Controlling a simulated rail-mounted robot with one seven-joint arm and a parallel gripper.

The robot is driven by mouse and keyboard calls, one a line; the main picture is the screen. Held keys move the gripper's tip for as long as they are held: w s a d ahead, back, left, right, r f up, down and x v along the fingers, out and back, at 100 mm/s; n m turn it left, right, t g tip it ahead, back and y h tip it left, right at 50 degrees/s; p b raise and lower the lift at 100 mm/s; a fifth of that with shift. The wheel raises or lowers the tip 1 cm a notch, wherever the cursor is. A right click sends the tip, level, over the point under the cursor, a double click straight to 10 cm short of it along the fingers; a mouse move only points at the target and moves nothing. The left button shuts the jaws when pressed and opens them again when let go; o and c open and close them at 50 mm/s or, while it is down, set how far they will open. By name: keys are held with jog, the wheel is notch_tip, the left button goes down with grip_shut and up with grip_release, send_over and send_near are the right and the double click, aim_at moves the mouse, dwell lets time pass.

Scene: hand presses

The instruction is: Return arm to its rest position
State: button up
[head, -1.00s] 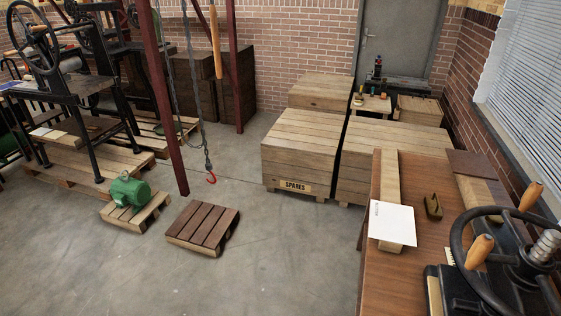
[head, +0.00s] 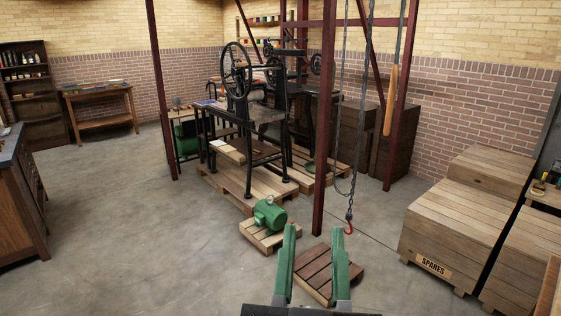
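My gripper (head: 317,234) shows at the bottom middle of the head view, its two green fingers pointing up and away from me. The fingers stand well apart with nothing between them, so it is open and empty. Behind it, seen past the fingers, a small dark-slatted pallet (head: 318,268) lies on the floor. The rest of my arm is mostly below the frame.
A red hoist hook (head: 348,229) hangs on a chain beside a red steel post (head: 325,130). A green motor (head: 269,214) sits on a small pallet. Hand presses (head: 262,120) stand behind. A SPARES crate (head: 455,232) is at right. Floor at left is clear.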

jog(key=s+a+r+n+t+y, duration=0.2)
jog(key=s+a+r+y, duration=0.2)
jog(key=s+a+r, duration=0.15)
notch_tip(320, 180, up, 32)
jog(key=p, duration=3.1)
jog(key=shift+f+t, duration=0.2)
jog(key=shift+t, duration=0.1)
